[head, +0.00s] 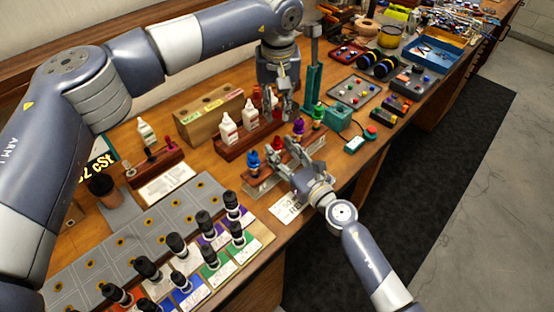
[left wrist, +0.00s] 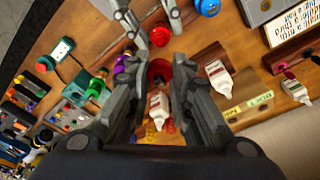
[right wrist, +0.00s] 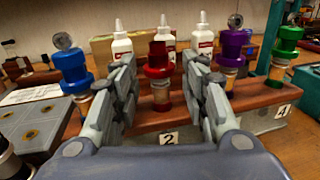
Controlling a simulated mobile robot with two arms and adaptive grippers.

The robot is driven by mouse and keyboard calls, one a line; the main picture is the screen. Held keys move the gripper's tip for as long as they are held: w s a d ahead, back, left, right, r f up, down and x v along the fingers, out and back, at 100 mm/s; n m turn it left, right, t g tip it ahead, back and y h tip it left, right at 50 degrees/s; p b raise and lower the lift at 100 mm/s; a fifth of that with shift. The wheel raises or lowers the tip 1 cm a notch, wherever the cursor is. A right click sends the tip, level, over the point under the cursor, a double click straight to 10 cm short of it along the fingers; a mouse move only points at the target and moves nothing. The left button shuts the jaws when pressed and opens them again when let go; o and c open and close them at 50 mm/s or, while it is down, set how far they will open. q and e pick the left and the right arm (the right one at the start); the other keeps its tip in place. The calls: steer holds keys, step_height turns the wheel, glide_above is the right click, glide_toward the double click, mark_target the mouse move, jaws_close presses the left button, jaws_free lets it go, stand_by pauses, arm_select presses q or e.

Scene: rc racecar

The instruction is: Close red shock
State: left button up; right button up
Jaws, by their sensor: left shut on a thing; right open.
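The red shock (right wrist: 158,62) stands upright in the wooden stand, between the blue shock (right wrist: 72,70) and the purple shock (right wrist: 232,50). It has no silver eyelet above it, unlike the blue and purple ones. My right gripper (head: 292,165) is open, its fingers on either side of the red shock; contact is unclear. My left gripper (head: 284,112) is above and behind the stand. It is shut on a dark red round part (left wrist: 158,70), partly hidden between its fingers. In the left wrist view, the red shock's top (left wrist: 160,37) lies beyond that part.
White bottles (head: 228,130) stand in a wooden rack behind the shocks. A green shock (right wrist: 287,40) stands at the stand's right end. A teal post (head: 313,85) rises beside my left gripper. Several black-topped shocks (head: 176,245) stand on coloured cards at the front left.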

steer(key=shift+w+a, duration=0.3)
steer(key=shift+w, duration=0.1)
jaws_close()
arm_select(q)
glide_above(277, 137)
steer(key=shift+s+f, duration=0.15)
steer(key=shift+f, duration=1.1)
steer(key=shift+s+f, duration=0.1)
steer(key=shift+f, duration=1.1)
steer(key=shift+f, duration=0.15)
steer(key=shift+f, duration=0.75)
steer(key=shift+f, duration=0.6)
